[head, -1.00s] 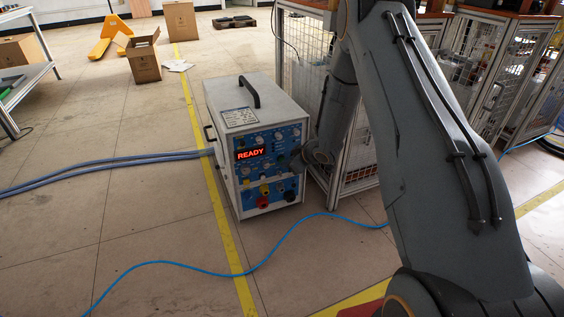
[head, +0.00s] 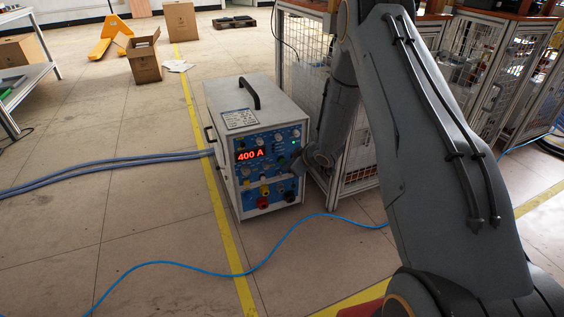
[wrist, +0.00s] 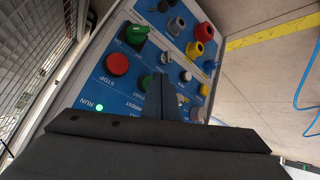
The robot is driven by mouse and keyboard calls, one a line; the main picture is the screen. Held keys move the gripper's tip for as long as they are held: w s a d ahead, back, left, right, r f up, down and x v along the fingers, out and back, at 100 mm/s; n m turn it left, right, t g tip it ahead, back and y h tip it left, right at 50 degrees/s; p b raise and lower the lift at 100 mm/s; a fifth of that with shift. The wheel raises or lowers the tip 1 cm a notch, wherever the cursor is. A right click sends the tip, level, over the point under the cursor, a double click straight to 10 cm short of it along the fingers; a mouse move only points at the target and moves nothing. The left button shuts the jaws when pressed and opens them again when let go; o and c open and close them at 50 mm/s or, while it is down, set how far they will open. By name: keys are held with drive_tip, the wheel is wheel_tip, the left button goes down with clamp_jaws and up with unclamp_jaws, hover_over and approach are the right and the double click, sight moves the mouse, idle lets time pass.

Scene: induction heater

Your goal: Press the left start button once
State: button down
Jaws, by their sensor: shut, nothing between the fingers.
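The heater's blue control panel (head: 262,150) faces me in the head view, and its red display (head: 250,154) reads "400 A". My gripper (head: 300,165) is at the panel's right side. In the wrist view my shut, empty fingers (wrist: 160,84) point at the panel (wrist: 126,85). A small green button (wrist: 146,82) shows just left of the fingers, partly hidden by them, near START lettering. I cannot tell whether the fingertips touch it. A red button (wrist: 117,65) by the word STOP is farther left. A green lamp (wrist: 99,106) by RUN is lit.
A mesh cage (head: 350,150) stands close on the right. A blue cable (head: 200,269) crosses the floor. Floor left of the heater is mostly free.

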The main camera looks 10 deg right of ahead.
drive_tip(key=shift+s, duration=0.25)
drive_tip(key=shift+s+d+p, duration=0.25)
drive_tip(key=shift+s+p, duration=0.5)
drive_tip(key=shift+s, duration=0.5)
drive_tip(key=shift+s+d+p, duration=0.25)
drive_tip(key=shift+s+p, duration=0.45)
drive_tip(key=shift+s, duration=0.5)
drive_tip(key=shift+a, duration=0.1)
